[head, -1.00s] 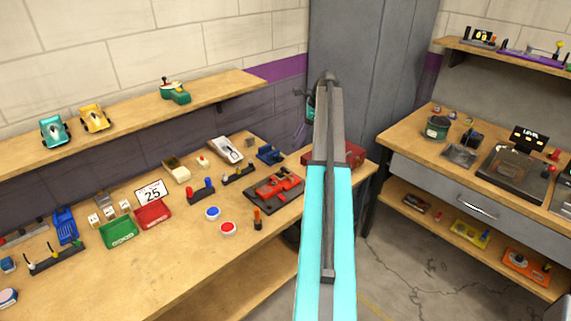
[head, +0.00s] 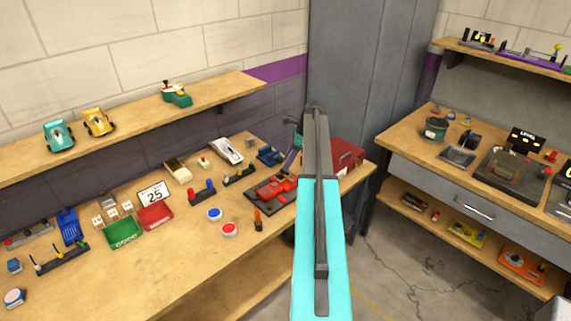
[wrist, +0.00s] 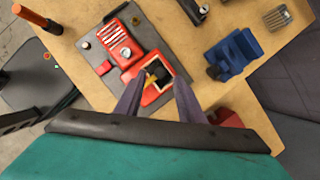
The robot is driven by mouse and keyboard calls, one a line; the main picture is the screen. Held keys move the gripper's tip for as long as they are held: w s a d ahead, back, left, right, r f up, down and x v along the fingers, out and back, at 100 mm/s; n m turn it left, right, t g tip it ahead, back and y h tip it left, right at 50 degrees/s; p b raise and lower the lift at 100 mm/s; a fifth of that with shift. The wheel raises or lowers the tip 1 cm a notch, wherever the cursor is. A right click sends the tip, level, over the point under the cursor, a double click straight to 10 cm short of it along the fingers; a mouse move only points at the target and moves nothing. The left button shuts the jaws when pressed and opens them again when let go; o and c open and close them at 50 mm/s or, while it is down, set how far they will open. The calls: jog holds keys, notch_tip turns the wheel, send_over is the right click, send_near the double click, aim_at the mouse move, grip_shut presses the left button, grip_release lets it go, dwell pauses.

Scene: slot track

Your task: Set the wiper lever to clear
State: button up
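A red car-like device (wrist: 128,50) sits on a dark base plate in the wrist view; it also shows on the left bench in the head view (head: 281,186). It has a white grille, a round knob and a framed opening. A small yellow piece (wrist: 151,77) lies in that opening; I cannot tell for sure that it is the wiper lever. No "clear" marking is readable. My gripper (wrist: 159,82) is open, its two grey-purple fingers apart around the framed end in the picture, with nothing seen between them but the device. Contact cannot be told. In the head view my arm mostly hides the gripper.
A blue device (wrist: 236,55) stands right of the red one, and a grey ridged block (wrist: 277,18) lies beyond. An orange-handled tool (wrist: 36,18) is at upper left. A red box (head: 346,153) is at the bench's right end. The shelf (head: 130,125) runs above the bench.

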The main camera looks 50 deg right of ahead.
aim_at(287, 176)
jog(key=shift+p+x, duration=0.35)
jog(key=shift+x, duration=1.15)
grip_shut()
